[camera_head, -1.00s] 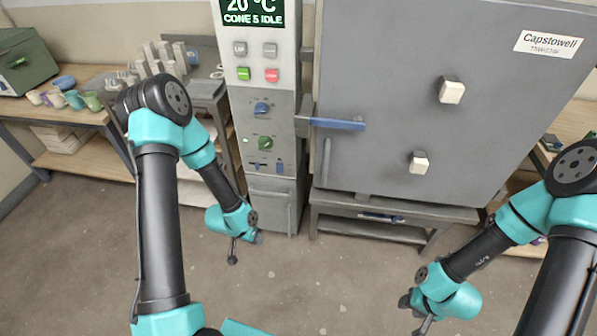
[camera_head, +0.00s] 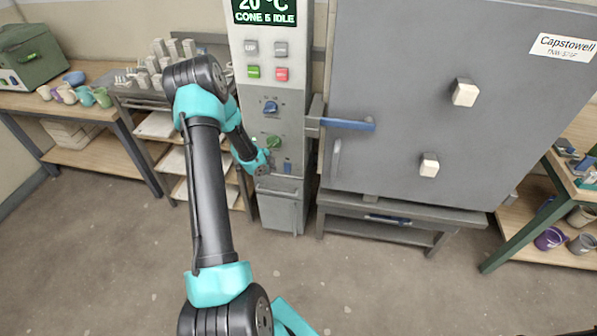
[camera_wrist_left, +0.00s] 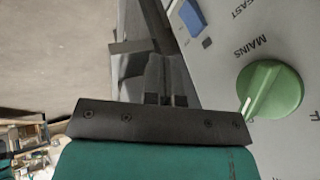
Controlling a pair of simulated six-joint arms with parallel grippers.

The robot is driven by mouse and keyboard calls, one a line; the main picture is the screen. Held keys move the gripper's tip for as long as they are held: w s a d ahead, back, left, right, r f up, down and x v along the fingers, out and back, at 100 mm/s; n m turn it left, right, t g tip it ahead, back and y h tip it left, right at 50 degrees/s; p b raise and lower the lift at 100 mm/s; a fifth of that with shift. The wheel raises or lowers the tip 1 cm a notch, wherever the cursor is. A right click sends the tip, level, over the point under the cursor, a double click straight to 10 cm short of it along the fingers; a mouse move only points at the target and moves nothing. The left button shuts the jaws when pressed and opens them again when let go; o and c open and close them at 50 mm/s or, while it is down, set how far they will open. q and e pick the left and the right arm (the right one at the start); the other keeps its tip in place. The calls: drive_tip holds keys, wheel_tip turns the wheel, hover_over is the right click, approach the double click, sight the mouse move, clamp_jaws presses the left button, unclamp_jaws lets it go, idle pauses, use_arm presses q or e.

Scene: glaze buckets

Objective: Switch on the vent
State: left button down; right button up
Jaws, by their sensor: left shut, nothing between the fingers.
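The kiln's control panel (camera_head: 285,125) stands upright in the middle of the head view. It carries a blue knob (camera_head: 270,107), a green knob (camera_head: 273,142) and a blue switch (camera_head: 287,168) low on the right. The wrist view shows the green knob (camera_wrist_left: 270,89) beside the word MAINS, and a blue switch (camera_wrist_left: 192,17) near FAST. I cannot read a vent label in either view. My left gripper (camera_wrist_left: 166,75) is shut and empty, close to the panel's lower part; whether it touches is unclear. Its tips are hard to make out in the head view. My right gripper is out of view.
The grey kiln door (camera_head: 430,110) with its blue-gripped latch handle (camera_head: 347,124) is right of the panel. A shelf rack (camera_head: 165,125) and a bench with cups (camera_head: 70,97) stand left. Buckets (camera_head: 550,238) sit on the right shelf. The foreground floor is open.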

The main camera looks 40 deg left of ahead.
sight(285, 171)
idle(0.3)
use_arm(q)
drive_tip(key=w+a+r+x, duration=0.1)
drive_tip(key=a+x, duration=0.1)
drive_tip(key=x, duration=1)
drive_tip(key=shift+w+f, duration=0.25)
drive_tip(key=shift+w, duration=0.25)
